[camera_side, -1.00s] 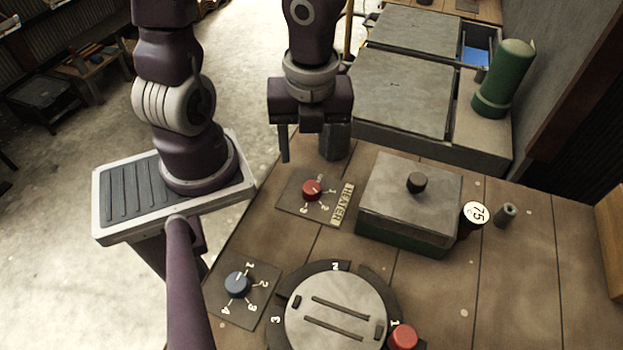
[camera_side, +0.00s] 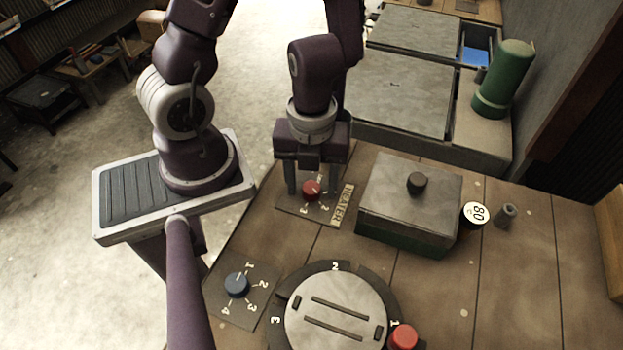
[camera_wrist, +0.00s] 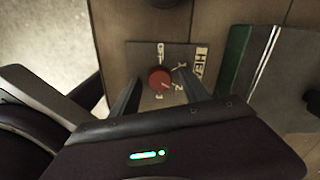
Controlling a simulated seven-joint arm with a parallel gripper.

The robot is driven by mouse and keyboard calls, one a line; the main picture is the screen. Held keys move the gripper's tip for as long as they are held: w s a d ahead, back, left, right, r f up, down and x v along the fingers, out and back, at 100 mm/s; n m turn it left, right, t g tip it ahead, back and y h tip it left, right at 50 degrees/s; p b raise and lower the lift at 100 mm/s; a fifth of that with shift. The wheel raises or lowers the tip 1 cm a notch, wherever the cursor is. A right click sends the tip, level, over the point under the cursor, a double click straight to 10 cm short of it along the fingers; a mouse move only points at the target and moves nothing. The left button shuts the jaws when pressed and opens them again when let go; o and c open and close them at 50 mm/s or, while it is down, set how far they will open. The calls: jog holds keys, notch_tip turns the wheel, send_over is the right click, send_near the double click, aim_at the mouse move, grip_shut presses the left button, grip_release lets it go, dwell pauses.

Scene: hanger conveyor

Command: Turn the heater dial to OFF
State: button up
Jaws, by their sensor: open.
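The red heater dial (camera_side: 312,189) sits on a dark plate marked with numbers beside a HEATER label (camera_side: 342,205). In the wrist view the dial (camera_wrist: 159,78) shows an OFF mark above it and 1, 2 and 3 around its right and lower sides. I cannot clearly tell which mark its pointer faces. My gripper (camera_side: 312,186) is open, its fingers down on either side of the dial. The wrist view shows gaps between the dial and both fingers (camera_wrist: 160,95).
A grey-topped box (camera_side: 410,190) with a black knob stands right of the dial plate, beside a round gauge (camera_side: 474,215) reading 80.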

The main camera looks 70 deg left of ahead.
grip_shut()
jog(key=n, duration=1.8)
jog(key=shift+n, duration=0.3)
jog(key=n, duration=0.5)
jog(key=shift+n, duration=0.3)
dwell(0.5)
